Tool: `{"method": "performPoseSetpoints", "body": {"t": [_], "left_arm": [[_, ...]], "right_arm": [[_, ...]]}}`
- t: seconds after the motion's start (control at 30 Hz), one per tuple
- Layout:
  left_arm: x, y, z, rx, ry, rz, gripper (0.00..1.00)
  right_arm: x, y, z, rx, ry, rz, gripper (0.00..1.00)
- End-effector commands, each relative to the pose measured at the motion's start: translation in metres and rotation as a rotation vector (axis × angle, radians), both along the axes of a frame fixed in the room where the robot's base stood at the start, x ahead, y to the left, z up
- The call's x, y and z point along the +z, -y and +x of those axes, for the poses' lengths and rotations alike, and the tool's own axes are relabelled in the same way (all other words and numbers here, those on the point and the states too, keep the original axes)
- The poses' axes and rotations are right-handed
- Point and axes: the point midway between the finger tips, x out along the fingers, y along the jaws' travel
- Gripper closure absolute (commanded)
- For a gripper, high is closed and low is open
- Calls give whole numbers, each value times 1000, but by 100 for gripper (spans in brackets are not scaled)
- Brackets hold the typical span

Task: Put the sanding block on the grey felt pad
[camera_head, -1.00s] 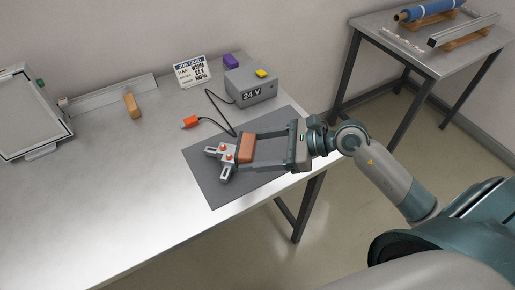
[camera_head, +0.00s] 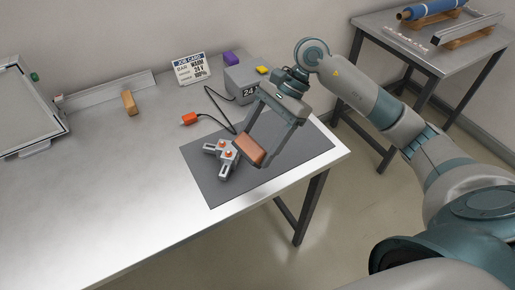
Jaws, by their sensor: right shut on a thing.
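The reddish-brown sanding block (camera_head: 249,151) is between the fingers of my right gripper (camera_head: 263,146). My right gripper is shut on it and reaches down from the upper right, with the block tilted. The block is over the grey felt pad (camera_head: 295,152), right beside a metal bracket with orange knobs (camera_head: 224,172) that lies on the pad. I cannot tell whether the block touches the pad. My left gripper is not in view.
A grey 24 V box (camera_head: 241,82) with a cable and orange plug (camera_head: 189,119) stands behind the pad. A job card (camera_head: 191,69), a purple block (camera_head: 231,57) and a tan block (camera_head: 129,103) are further back. The table's left front (camera_head: 90,200) is clear.

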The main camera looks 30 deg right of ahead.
Motion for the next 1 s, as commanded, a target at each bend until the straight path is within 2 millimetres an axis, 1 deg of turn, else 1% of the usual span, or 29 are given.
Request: {"method": "performPoseSetpoints", "body": {"t": [0.03,0.17,0.3,0.4,0.77,1.0], "left_arm": [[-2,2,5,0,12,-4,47],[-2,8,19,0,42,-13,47],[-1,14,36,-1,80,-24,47],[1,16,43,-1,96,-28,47],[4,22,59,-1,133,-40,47],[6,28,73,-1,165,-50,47]], "right_arm": [[0,2,2,61,16,-40,52],[-1,11,1,235,55,-152,52],[-1,24,1,440,130,-277,52],[0,33,0,534,173,-335,52],[1,49,-1,719,283,-435,52],[1,65,-3,859,389,-507,52]]}}
